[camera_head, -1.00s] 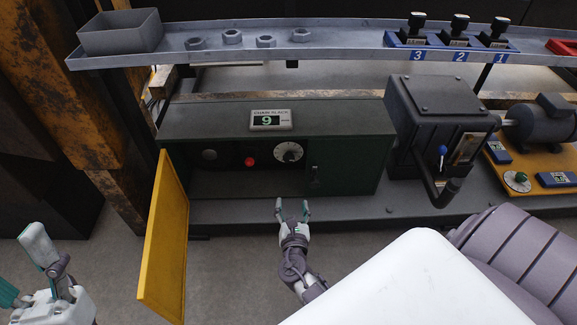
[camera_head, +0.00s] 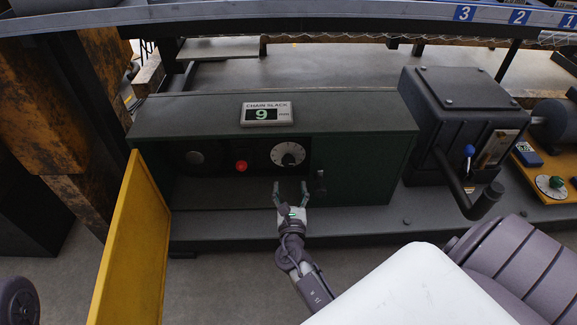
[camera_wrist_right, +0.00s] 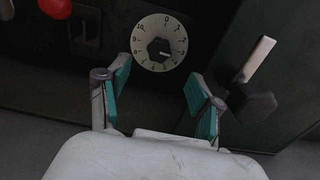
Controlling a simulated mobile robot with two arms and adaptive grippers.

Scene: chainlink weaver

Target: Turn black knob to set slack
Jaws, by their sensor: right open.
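The black knob (camera_head: 289,159) sits in the middle of a white numbered dial (camera_head: 278,148) on the dark recessed front of a green cabinet. In the right wrist view the black knob (camera_wrist_right: 159,50) is beyond my fingertips, between them and slightly left of centre. My right gripper (camera_head: 290,182) is open and empty just below the dial, apart from it. Its spread fingers with teal pads also show in the right wrist view (camera_wrist_right: 160,80). A display (camera_head: 266,114) on the cabinet top reads CHAIN SLACK 9. My left gripper is out of view.
A red button (camera_head: 241,166) is left of the dial. A closed green door with a handle (camera_head: 320,182) is close on the right. A yellow door panel (camera_head: 135,240) stands open at left. A black box with a blue-knobbed lever (camera_head: 469,151) is further right.

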